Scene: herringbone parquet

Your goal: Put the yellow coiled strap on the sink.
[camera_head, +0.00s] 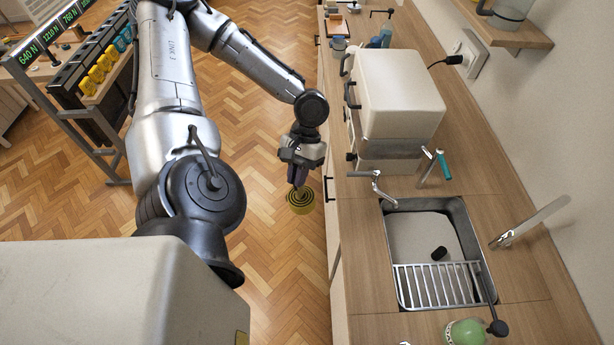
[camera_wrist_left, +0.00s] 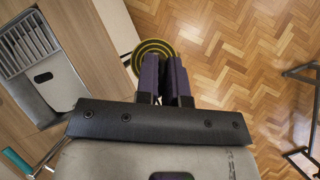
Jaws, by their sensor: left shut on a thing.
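The yellow coiled strap (camera_head: 300,199) is a round spiral with dark gaps between its turns. My left gripper (camera_head: 298,184) is shut on it and holds it over the parquet floor, just left of the counter's front edge. In the left wrist view the strap (camera_wrist_left: 153,50) shows beyond the purple fingertips (camera_wrist_left: 165,62), which partly hide it. The sink (camera_head: 425,240) is a steel basin set in the counter, to the right of the strap. Its corner also shows in the left wrist view (camera_wrist_left: 62,88). My right gripper is not in view.
A metal rack (camera_head: 440,285) covers the near part of the sink, and a small black object (camera_head: 439,253) lies in the basin. A faucet (camera_head: 376,186), a cream appliance (camera_head: 398,92) and a green round object (camera_head: 466,333) stand around it. Counter left of the sink is clear.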

